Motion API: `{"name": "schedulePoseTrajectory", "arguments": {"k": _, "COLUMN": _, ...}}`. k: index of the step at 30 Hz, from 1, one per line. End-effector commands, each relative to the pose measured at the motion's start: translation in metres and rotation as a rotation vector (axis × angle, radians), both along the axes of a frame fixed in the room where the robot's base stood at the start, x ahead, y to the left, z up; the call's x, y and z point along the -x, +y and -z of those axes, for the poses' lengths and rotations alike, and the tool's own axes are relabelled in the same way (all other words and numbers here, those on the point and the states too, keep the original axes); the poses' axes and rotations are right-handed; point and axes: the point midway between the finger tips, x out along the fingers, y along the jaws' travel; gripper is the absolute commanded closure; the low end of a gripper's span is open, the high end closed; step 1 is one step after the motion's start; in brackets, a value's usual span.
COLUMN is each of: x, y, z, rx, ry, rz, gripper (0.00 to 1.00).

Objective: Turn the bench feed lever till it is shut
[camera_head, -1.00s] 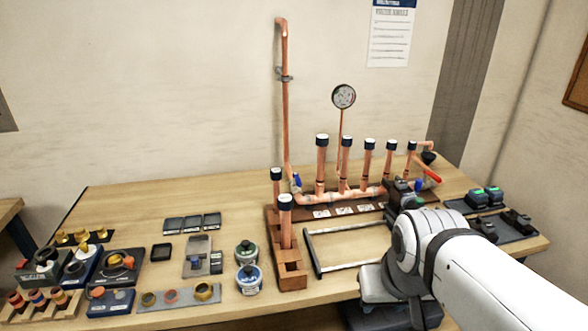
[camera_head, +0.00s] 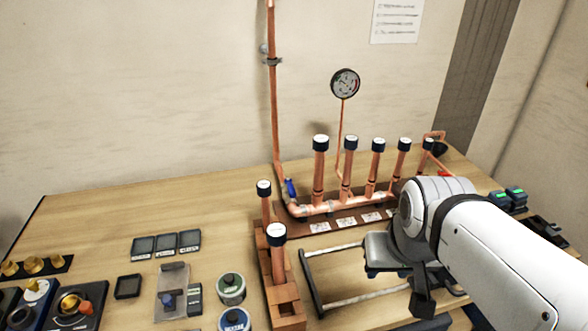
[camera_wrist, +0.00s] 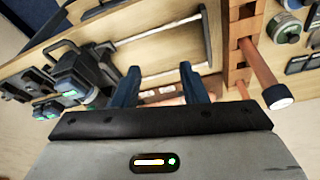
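A blue lever (camera_head: 291,187) is on the copper pipework in the head view, where the tall vertical feed pipe (camera_head: 274,110) meets the left end of the manifold (camera_head: 330,206). It stands close to upright, roughly along the pipe. A bit of a red lever (camera_head: 445,173) shows at the manifold's right end, mostly hidden by my arm. My gripper shows in the wrist view with its two blue fingers (camera_wrist: 160,80) apart and nothing seen between them. In the head view my arm hides the fingers. The gripper is right of the blue lever, clear of it.
Several capped upright pipes (camera_head: 319,165) and a round gauge (camera_head: 345,83) rise from the manifold. A wooden rack with capped pipes (camera_head: 285,300) and a metal-barred frame (camera_head: 314,282) stand in front. Tins (camera_head: 231,288) lie left. Bare bench (camera_head: 120,205) is at back left.

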Motion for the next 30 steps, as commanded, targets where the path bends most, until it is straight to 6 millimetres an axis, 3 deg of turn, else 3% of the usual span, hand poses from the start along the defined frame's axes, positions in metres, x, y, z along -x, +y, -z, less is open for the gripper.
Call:
{"name": "schedulePoseTrajectory", "arguments": {"k": 8, "x": -0.012, "y": 0.006, "z": 0.013, "rx": -0.026, "ry": -0.027, "rz": 0.008, "gripper": 0.61}}
{"name": "schedulePoseTrajectory", "arguments": {"k": 15, "x": -0.064, "y": 0.025, "z": 0.048, "rx": -0.148, "ry": -0.153, "rz": 0.055, "gripper": 0.61}}
{"name": "schedulePoseTrajectory", "arguments": {"k": 30, "x": -0.178, "y": 0.085, "z": 0.091, "rx": -0.48, "ry": -0.437, "rz": 0.151, "gripper": 0.61}}
